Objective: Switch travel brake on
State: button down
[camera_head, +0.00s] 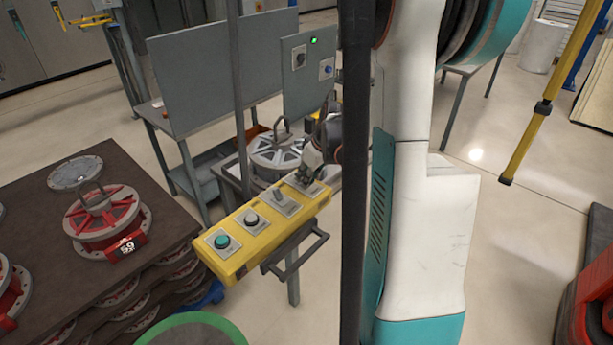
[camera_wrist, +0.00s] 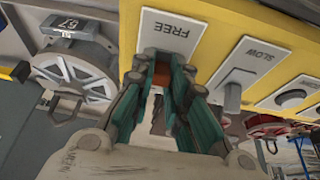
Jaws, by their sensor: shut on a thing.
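A yellow control box (camera_head: 265,225) hangs tilted in the middle of the head view, with a row of controls on its top face. In the wrist view its panel (camera_wrist: 213,55) shows a plate labelled FREE (camera_wrist: 170,28) and, to the right, a plate labelled SLOW with a grey lever (camera_wrist: 238,78). My gripper (camera_head: 311,165) is at the box's far upper-right end. In the wrist view its teal-padded fingers (camera_wrist: 163,62) are closed at the lower part of the FREE plate, around that plate's switch. The switch itself is mostly hidden between the fingers.
Left of the box, a brown stack (camera_head: 45,215) bears red and grey round parts (camera_head: 105,215). A round grey part (camera_head: 275,155) lies on a stand behind the box. A grey panel (camera_head: 310,75) with a lit green light stands behind. A dark vertical post (camera_head: 355,200) crosses the head view.

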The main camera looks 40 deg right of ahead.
jog(key=shift+w, duration=0.1)
jog(key=g, duration=0.1)
jog(key=w+g, duration=0.1)
jog(key=g, duration=0.2)
jog(key=shift+w+a, duration=0.1)
jog(key=shift+w, duration=0.2)
jog(key=g+b, duration=0.1)
jog(key=w+g, duration=0.1)
jog(key=g, duration=0.1)
jog(key=shift+f+h+b, duration=0.15)
jog(key=shift+h+b, duration=0.15)
jog(key=shift+b, duration=0.05)
jog(key=shift+w+g+b, duration=0.3)
jog(key=shift+g+b, duration=0.1)
jog(key=shift+g, duration=0.8)
jog(key=c, duration=1.6)
grip_release()
jog(key=shift+o, duration=0.2)
